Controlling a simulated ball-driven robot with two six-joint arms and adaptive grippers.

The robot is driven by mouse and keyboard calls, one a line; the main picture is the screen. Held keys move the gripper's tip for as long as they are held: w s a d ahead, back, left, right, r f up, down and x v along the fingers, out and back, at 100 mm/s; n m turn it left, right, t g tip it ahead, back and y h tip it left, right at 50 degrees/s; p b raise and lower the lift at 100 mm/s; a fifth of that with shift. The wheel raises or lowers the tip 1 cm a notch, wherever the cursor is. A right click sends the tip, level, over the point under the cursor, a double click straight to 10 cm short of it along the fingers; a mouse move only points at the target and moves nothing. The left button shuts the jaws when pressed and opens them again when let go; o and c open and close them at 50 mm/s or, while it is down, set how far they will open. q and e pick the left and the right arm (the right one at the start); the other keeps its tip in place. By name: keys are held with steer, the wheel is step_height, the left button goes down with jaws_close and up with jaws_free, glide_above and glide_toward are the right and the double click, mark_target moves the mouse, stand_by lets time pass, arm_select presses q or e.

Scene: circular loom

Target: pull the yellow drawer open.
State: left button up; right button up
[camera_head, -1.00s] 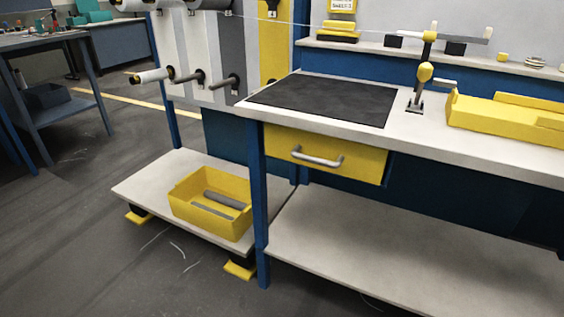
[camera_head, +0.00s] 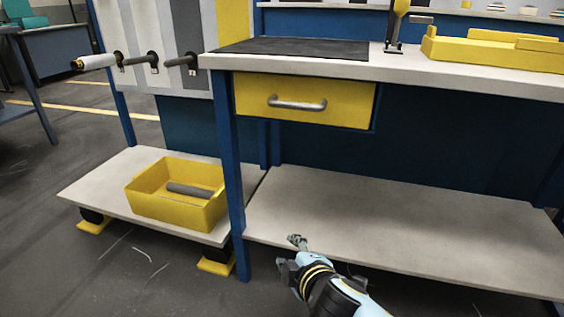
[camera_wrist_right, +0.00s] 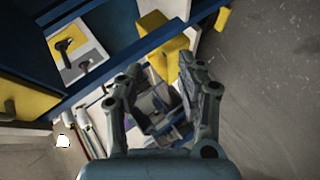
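The yellow drawer (camera_head: 347,105) sits shut under the left end of the workbench top (camera_head: 430,70). Its grey bar handle (camera_head: 297,104) runs level across the front. My right gripper (camera_head: 294,246) is low in the head view, below the drawer and in front of the bench's lower shelf, apart from the handle. In the right wrist view my right gripper (camera_wrist_right: 165,84) has its two fingers spread with nothing held between them. A yellow panel (camera_wrist_right: 25,98) shows at that view's left edge; I cannot tell whether it is the drawer. My left gripper is in neither view.
A yellow bin (camera_head: 180,208) with grey rolls stands on a low wheeled platform (camera_head: 100,185) at left. A blue bench leg (camera_head: 229,170) stands beside the drawer. The lower shelf (camera_head: 400,225) is bare. A yellow tray (camera_head: 490,55) lies on the bench top.

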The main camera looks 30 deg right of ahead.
steer(key=w+d+r+n+t+h+b, duration=0.1)
steer(key=w+r+t+b, duration=0.1)
steer(key=r, duration=0.4)
steer(key=w+d+r+n+t+h+b, duration=0.1)
steer(key=w+r+t+h+b, duration=0.15)
steer(key=r, duration=0.45)
steer(key=t+h+b, duration=0.1)
steer(key=h+b, duration=0.1)
glide_toward(295, 108)
steer(key=f, duration=0.1)
steer(key=shift+n, duration=0.3)
steer(key=x, duration=0.6)
steer(key=r+p+x, duration=0.1)
steer(key=x, duration=0.2)
steer(key=shift+w+d, duration=0.15)
steer(key=shift+w, duration=0.15)
steer(key=shift+w+d+r, duration=0.1)
steer(key=shift+w+d, duration=0.15)
steer(key=shift+w, duration=0.25)
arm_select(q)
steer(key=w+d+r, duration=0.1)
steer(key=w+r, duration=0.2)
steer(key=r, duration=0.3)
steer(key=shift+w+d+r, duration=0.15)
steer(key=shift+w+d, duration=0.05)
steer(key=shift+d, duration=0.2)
arm_select(e)
jaws_close()
